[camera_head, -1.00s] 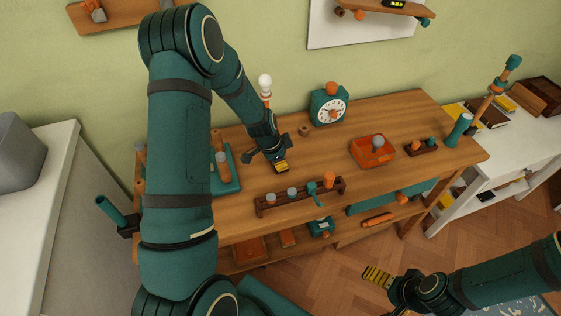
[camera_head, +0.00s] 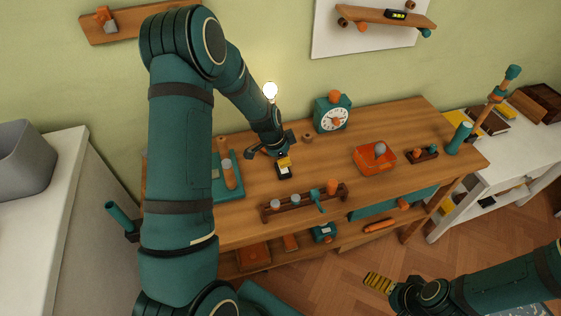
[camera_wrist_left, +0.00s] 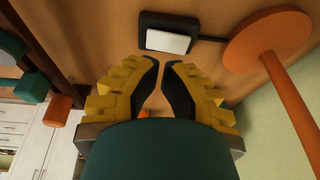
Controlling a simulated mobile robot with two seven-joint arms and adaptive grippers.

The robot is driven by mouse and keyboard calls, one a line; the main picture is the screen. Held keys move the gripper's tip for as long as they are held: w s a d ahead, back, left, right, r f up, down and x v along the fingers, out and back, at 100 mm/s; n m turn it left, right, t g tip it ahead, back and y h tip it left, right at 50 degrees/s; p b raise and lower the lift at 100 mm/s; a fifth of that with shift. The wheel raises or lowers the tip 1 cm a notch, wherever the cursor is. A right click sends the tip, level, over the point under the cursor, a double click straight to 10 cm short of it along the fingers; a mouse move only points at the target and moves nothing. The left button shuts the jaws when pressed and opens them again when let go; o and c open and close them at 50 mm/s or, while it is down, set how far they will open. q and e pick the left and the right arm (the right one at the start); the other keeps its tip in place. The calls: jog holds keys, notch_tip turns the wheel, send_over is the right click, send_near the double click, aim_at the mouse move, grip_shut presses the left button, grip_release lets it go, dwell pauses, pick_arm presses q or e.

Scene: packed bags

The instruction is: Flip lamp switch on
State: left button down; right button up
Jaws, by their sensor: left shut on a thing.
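The lamp switch is a small black box with a white rocker, on the wooden table (camera_head: 390,120); the switch (camera_head: 284,171) is just in front of my left gripper. In the left wrist view the switch (camera_wrist_left: 170,36) lies just beyond the fingertips, apart from them in the picture. My left gripper (camera_head: 283,160) points down, its fingers drawn close together with a narrow gap; what they hold I cannot make out. The lamp bulb (camera_head: 270,91) glows bright behind the arm. Its orange base (camera_wrist_left: 268,40) and stem show in the wrist view. My right gripper (camera_head: 379,282) is low, away from the table.
A teal clock (camera_head: 333,114) stands behind and right of the switch. A dark rack with pegs (camera_head: 303,204) lies in front, and a teal board with a wooden peg (camera_head: 231,176) is to the left. An orange box (camera_head: 374,158) stands right; clear tabletop lies between.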

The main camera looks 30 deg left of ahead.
pick_arm(q)
jog(key=d+v, duration=0.1)
jog(key=v, duration=0.9)
jog(key=shift+s+r+p, duration=0.2)
jog(key=shift+s+p, duration=0.05)
jog(key=shift+p, duration=0.15)
jog(key=shift+a, duration=0.1)
jog(key=shift+s, duration=0.1)
